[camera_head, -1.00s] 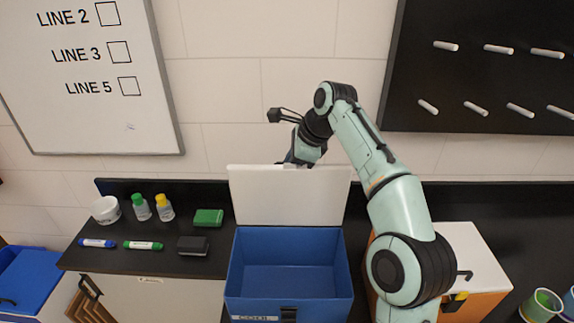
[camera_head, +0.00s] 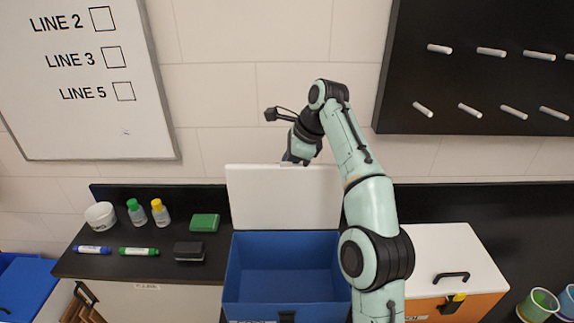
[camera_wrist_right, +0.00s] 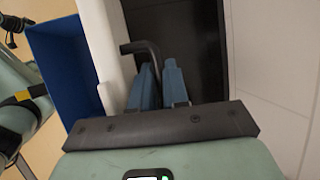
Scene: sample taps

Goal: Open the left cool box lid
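The left cool box (camera_head: 290,312) is blue and stands open on the dark counter, with its empty inside showing. Its white lid (camera_head: 282,195) stands about upright at the back edge. My right arm reaches over the box. My right gripper (camera_head: 297,160) is behind the lid's top edge, its fingers mostly hidden in the head view. In the right wrist view the blue fingers (camera_wrist_right: 160,77) are close together on either side of the black lid handle (camera_wrist_right: 145,48), and seem shut on it. The lid (camera_wrist_right: 103,50) is just left of them. My left gripper is not in view.
An orange cool box (camera_head: 480,305) with a shut white lid (camera_head: 455,252) is at right. Bottles (camera_head: 160,212), markers (camera_head: 138,251), a white jar (camera_head: 100,216) and a green block (camera_head: 204,222) lie left. The wall and pegboard (camera_head: 480,75) are behind.

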